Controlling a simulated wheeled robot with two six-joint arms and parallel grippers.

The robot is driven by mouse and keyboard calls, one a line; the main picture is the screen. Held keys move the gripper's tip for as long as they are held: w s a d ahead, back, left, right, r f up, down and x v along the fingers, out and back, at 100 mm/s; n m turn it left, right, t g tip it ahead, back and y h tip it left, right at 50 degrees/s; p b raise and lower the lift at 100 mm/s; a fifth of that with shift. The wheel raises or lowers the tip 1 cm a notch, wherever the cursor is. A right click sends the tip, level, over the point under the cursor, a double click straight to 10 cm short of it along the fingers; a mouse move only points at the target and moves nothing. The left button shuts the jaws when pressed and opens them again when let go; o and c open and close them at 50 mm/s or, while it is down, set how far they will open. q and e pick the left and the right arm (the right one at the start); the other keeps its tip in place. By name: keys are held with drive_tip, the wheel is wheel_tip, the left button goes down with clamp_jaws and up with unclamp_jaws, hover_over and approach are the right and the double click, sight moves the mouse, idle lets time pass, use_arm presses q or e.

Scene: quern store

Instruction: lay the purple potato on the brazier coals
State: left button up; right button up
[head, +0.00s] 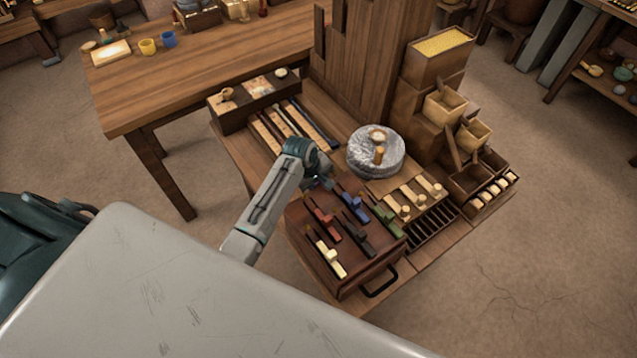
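I cannot make out a purple potato or a brazier with coals in the head view. An arm of mine reaches in from below over the low bench, its wrist above the dark wooden box with coloured handled pieces. Its gripper (321,182) points down by the box's back edge; its fingers are small and mostly hidden, so I cannot tell if it is open or holds anything. Dark parts at the left edge seem to be my other arm; its gripper is out of view.
A round grey quern stone (362,158) stands behind the box (350,277). Wooden bins (438,62) rise at the right. A long table (200,62) with two cups is at the back left. A shelf (600,85) of small round things stands far right. Floor shows between them.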

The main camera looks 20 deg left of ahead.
use_arm(q)
drive_tip(key=shift+f, duration=0.35)
drive_tip(key=shift+f, duration=0.1)
drive_tip(key=o, duration=0.7)
